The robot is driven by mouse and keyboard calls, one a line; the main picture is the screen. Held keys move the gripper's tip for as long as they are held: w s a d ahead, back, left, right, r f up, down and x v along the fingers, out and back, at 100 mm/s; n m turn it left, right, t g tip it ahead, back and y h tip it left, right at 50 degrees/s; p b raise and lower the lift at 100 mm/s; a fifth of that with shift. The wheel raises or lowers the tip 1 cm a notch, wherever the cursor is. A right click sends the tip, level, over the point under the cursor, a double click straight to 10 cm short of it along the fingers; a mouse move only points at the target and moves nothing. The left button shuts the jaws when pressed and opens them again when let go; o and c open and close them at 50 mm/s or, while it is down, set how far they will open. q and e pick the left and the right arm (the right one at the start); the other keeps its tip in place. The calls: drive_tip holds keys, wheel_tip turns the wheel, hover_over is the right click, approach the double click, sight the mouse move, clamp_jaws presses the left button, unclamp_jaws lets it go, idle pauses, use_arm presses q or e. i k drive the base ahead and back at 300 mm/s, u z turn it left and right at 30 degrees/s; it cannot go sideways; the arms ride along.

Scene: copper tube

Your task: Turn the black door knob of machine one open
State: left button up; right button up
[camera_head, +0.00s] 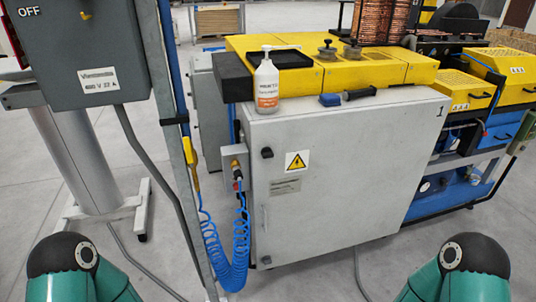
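Machine one is a light grey cabinet (350,170) in the middle of the head view, with a small mark like a "1" at its upper right. Its black door knob (267,153) is small and sits near the left edge of the closed door, left of a yellow warning triangle (296,161). Nothing touches the knob. Only teal and black parts of my two arms show in the bottom left and right corners, well short of the cabinet. Neither of my grippers is in view.
A coiled blue hose (230,260) hangs left of the door by a grey post (188,190). A white bottle (266,83) and a blue-black tool (347,96) stand and lie on the cabinet top. The floor in front looks clear except for thin cables.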

sight(266, 152)
drive_tip(key=i, duration=0.85)
drive_tip(key=z, duration=0.05)
